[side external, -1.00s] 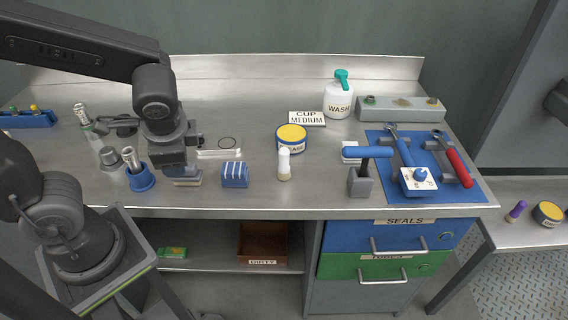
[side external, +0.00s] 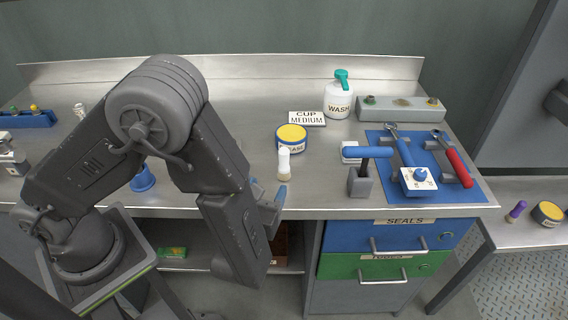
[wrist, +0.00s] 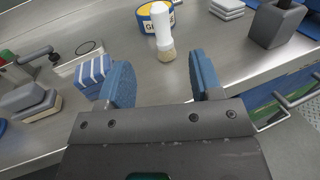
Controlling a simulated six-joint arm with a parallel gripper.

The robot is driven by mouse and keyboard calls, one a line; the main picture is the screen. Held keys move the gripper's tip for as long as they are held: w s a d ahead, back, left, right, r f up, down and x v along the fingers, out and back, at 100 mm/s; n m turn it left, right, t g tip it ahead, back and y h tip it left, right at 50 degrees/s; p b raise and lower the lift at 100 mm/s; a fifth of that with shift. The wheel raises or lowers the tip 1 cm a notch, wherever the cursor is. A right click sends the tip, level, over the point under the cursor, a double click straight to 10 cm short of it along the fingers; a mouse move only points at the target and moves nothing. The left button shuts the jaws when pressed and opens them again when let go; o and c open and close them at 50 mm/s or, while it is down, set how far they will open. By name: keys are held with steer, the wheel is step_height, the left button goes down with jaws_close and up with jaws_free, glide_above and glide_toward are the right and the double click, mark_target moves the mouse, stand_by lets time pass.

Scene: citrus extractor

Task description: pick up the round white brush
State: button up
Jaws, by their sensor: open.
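The round white brush (side external: 284,163) stands upright on the steel bench near its front edge, white handle up and tan bristles down. In the wrist view the brush (wrist: 163,30) is beyond the fingertips, roughly in line with the gap between them. My gripper (side external: 270,204) is at the bench's front edge, just short of the brush and apart from it. In the wrist view my gripper (wrist: 162,78) shows two blue finger pads spread wide with nothing between them.
A yellow-lidded grease tin (side external: 291,138) stands close behind the brush. A blue-handled tool in a grey block (side external: 361,184) is to the right. The blue striped block (wrist: 92,75) lies left of the fingers. Bare bench lies right of the brush.

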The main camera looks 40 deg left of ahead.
mark_target(281, 159)
steer(key=x, duration=0.8)
steer(key=shift+x, duration=2.75)
steer(key=shift+d+f, duration=0.1)
steer(key=shift+f, duration=0.1)
steer(key=c, duration=1)
